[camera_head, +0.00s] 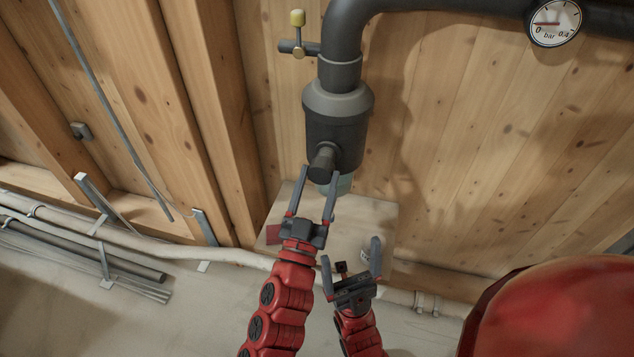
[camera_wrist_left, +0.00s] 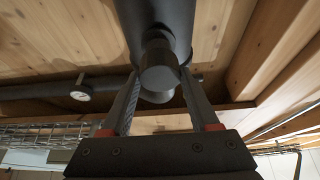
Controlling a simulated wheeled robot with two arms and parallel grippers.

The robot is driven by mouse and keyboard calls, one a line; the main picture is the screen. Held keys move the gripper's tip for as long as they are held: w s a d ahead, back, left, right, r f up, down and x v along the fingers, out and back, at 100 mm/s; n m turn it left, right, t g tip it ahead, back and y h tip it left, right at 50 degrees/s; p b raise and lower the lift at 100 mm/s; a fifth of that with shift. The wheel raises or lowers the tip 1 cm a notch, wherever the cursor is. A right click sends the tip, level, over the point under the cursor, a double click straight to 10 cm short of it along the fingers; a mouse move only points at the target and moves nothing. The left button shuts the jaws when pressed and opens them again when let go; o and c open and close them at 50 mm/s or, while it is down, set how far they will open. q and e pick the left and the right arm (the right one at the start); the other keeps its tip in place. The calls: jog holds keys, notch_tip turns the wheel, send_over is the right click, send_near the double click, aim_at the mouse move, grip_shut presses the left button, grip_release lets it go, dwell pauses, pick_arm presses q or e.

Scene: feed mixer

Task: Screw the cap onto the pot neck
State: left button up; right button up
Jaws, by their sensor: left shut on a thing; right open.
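The dark grey pot (camera_head: 338,120) hangs from a thick pipe in the head view, with a short neck sticking out of its front. A dark round cap (camera_head: 321,162) sits at the front end of this neck; it also shows end-on in the left wrist view (camera_wrist_left: 159,68). My left gripper (camera_head: 319,170) reaches up from below and is shut on the cap, one finger on each side. The cap hides most of the neck, so I cannot tell how far it is screwed on. My right gripper (camera_head: 350,254) is open and empty, lower and to the right.
A pale box (camera_head: 385,215) stands below the pot against the plank wall. The dark pipe (camera_head: 430,5) with a pressure gauge (camera_head: 555,22) runs above. A small yellow-knobbed valve (camera_head: 298,18) is at upper left. Pale pipes (camera_head: 120,238) run along the floor.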

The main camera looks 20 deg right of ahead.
aim_at(319, 181)
pick_arm(q)
jog(key=shift+w+d, duration=0.35)
jog(key=shift+w, duration=0.2)
jog(key=shift+w+d, duration=0.35)
jog(key=shift+w, duration=0.2)
jog(key=o, duration=1.4)
jog(key=shift+v, duration=3.75)
